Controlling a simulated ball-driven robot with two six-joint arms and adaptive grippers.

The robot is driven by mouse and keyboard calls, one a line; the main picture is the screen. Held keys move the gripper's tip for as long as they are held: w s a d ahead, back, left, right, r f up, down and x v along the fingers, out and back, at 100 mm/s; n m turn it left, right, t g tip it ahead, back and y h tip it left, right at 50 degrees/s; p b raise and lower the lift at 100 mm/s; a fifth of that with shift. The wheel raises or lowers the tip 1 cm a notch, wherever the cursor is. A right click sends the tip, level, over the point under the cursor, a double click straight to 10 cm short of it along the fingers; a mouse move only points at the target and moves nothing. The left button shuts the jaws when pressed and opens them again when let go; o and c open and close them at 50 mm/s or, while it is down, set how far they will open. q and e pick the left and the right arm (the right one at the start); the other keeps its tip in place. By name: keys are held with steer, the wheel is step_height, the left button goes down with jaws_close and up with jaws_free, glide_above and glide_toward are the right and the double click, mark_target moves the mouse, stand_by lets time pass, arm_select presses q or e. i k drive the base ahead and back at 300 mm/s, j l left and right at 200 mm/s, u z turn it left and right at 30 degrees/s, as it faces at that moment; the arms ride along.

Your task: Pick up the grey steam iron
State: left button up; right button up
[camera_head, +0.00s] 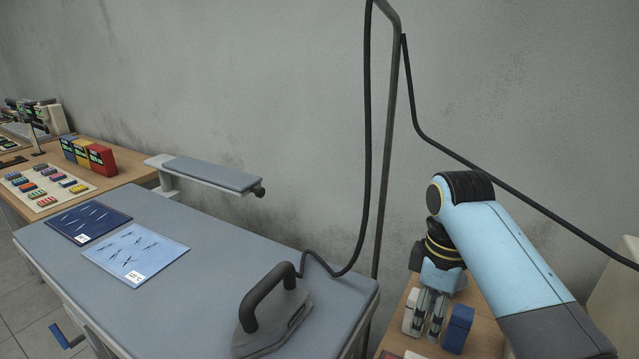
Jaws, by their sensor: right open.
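The grey steam iron (287,318) rests on the right front part of the blue-grey ironing table (215,250). Its dark handle arches up on top, and a black cord runs from its rear up to a tall pole. My right gripper (428,325) points down to the right of the ironing table, above a small wooden table. It is open and apart from the iron. Small items stand close around its fingertips; I cannot tell whether it touches them. My left gripper is not in view.
A blue box (458,328) and a white item stand on the wooden table by my right gripper. The cord pole (385,180) rises between the iron and my right arm. A sleeve board (212,174) juts out behind.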

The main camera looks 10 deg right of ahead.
mark_target(270, 314)
steer(key=k, duration=1)
